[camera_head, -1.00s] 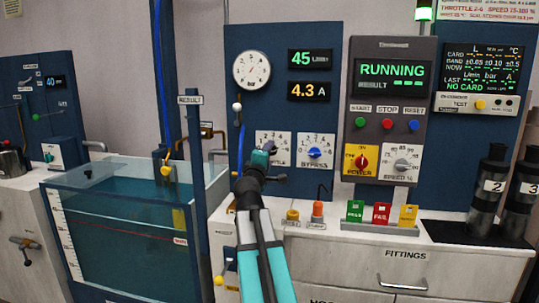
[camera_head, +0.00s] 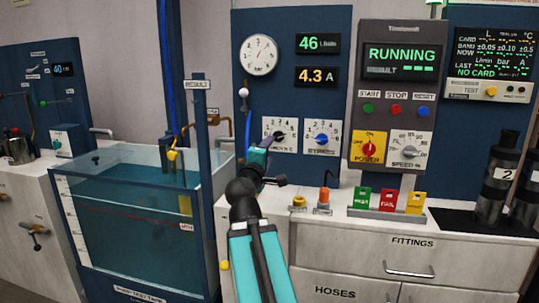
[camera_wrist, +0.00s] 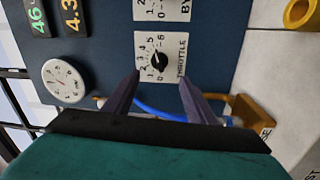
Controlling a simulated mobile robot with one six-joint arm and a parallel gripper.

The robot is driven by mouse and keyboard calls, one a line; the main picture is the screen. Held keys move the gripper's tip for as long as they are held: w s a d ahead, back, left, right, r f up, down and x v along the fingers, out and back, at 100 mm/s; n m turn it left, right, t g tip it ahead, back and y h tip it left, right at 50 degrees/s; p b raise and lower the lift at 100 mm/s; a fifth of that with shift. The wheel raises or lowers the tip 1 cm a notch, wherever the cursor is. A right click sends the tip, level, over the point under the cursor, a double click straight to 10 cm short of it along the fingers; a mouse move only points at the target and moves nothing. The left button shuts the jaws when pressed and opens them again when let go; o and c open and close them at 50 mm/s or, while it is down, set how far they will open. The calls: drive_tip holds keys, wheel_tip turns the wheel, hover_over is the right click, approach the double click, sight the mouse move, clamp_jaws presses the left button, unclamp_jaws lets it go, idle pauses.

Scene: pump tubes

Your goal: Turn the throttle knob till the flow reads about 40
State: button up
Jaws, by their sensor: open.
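The throttle knob (camera_wrist: 159,58) is a dark knob on a white dial plate with numbers around it, in the wrist view. In the head view the throttle plate (camera_head: 279,128) is partly hidden at its lower left by my gripper. The flow display (camera_head: 318,43) reads 46 in green. My gripper (camera_wrist: 158,80) is open and empty. In the head view my gripper (camera_head: 262,150) is in front of the panel.
The bypass knob (camera_head: 322,139) is right of the throttle. A gauge (camera_head: 259,55) and a 4.3 A display (camera_head: 317,76) are above. The screen (camera_head: 402,57) reads RUNNING. A water tank (camera_head: 130,230) stands left. A blue hose (camera_wrist: 160,112) passes below the fingertips.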

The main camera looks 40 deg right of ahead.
drive_tip(key=shift+a+f+b, duration=0.15)
drive_tip(key=shift+b, duration=0.15)
drive_tip(key=b+v, duration=0.1)
drive_tip(key=b, duration=0.2)
drive_tip(key=shift+s+a, duration=0.25)
drive_tip(key=shift+a, duration=0.05)
drive_tip(key=shift+b, duration=0.3)
